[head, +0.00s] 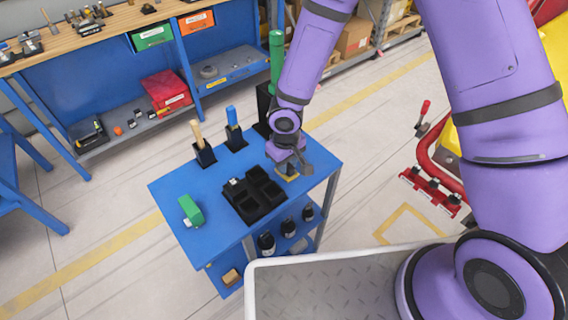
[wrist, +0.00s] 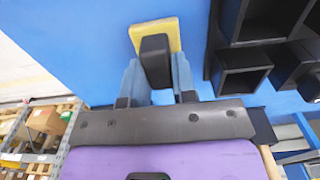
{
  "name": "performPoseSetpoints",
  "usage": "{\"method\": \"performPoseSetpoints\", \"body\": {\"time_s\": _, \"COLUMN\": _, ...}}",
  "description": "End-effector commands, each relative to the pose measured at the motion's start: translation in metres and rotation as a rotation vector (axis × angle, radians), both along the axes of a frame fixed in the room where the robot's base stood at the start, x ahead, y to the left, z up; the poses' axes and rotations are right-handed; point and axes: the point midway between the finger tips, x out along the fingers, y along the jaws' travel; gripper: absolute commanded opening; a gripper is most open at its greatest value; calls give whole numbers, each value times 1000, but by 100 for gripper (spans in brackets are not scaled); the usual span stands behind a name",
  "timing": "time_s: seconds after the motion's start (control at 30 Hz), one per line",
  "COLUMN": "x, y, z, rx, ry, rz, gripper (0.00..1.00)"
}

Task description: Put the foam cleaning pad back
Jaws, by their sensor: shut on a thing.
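The foam cleaning pad is a yellow pad (wrist: 172,28) with a black block-shaped grip (wrist: 155,62) on it. In the wrist view the two fingers of my gripper (wrist: 156,80) close on the sides of this black grip. In the head view the yellow pad (head: 289,178) shows under my gripper (head: 291,165), over the right part of the blue cart top (head: 165,190). I cannot tell whether it touches the top. A black tray (head: 245,210) with several compartments stands on the cart, left of the pad; its walls (wrist: 247,57) show at the right of the wrist view.
A green block (head: 191,210) lies on the cart's left side. Black holders with a wooden handle (head: 197,132), a blue handle (head: 231,115) and a tall green handle (head: 276,60) stand along the back. Dark bottles (head: 266,242) sit on the lower shelf. A workbench (head: 165,15) is behind.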

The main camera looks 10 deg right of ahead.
Motion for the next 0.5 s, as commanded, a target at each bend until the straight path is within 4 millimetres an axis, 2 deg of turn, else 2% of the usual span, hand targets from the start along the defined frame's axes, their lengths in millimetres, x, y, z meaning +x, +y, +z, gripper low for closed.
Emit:
{"method": "performPoseSetpoints", "body": {"time_s": 0.27, "x": 1, "y": -1, "z": -3, "rx": -1, "ry": 1, "rz": -1, "gripper": 3}}
{"method": "performPoseSetpoints", "body": {"time_s": 0.3, "x": 1, "y": -1, "z": -3, "rx": -1, "ry": 1, "rz": -1, "gripper": 34}}
{"method": "performPoseSetpoints", "body": {"time_s": 0.37, "x": 1, "y": -1, "z": -3, "rx": -1, "ry": 1, "rz": -1, "gripper": 48}}
{"method": "performPoseSetpoints", "body": {"time_s": 0.5, "x": 1, "y": -1, "z": -3, "rx": -1, "ry": 1, "rz": -1, "gripper": 51}}
